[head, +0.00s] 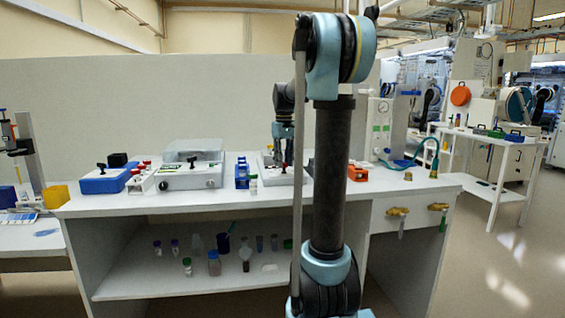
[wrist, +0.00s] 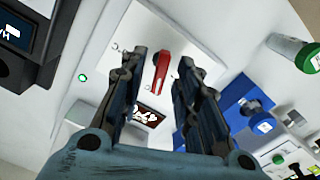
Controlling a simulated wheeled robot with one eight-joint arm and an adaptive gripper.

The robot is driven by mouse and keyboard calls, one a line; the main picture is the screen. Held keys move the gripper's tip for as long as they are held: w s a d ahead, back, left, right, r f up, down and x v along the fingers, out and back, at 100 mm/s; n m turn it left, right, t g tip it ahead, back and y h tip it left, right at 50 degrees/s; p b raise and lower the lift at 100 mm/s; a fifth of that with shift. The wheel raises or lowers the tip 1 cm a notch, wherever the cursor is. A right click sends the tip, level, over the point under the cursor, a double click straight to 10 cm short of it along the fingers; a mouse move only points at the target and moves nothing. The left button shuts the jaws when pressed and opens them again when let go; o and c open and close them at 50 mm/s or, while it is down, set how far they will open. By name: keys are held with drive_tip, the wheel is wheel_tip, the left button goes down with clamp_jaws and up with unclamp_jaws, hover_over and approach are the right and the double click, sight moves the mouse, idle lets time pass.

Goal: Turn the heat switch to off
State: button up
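In the wrist view a red bar-shaped handle (wrist: 161,72) stands on a white panel (wrist: 190,25). It may be the heat switch; no readable wording confirms this. My gripper (wrist: 163,66) is open, with one finger on each side of the red handle and a gap to both. I cannot tell how far the fingertips are above the panel. A dark label with white marks (wrist: 148,117) lies below the handle, between the fingers. In the head view my gripper (head: 283,140) points down over a white box on the bench, and my arm hides part of this area.
A blue block (wrist: 240,105) and a green-capped vial (wrist: 290,45) are to the right in the wrist view. A dark screen unit (wrist: 20,35) is at left. The white bench (head: 130,203) also carries a clear-lidded box (head: 190,170) and an orange tray (head: 355,174).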

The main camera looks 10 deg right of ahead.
clamp_jaws()
drive_tip(key=shift+a, duration=0.15)
drive_tip(key=shift+n, duration=0.4)
drive_tip(key=n, duration=0.3)
drive_tip(key=shift+n, duration=0.3)
drive_tip(key=n, duration=0.4)
drive_tip(key=shift+n, duration=0.3)
unclamp_jaws()
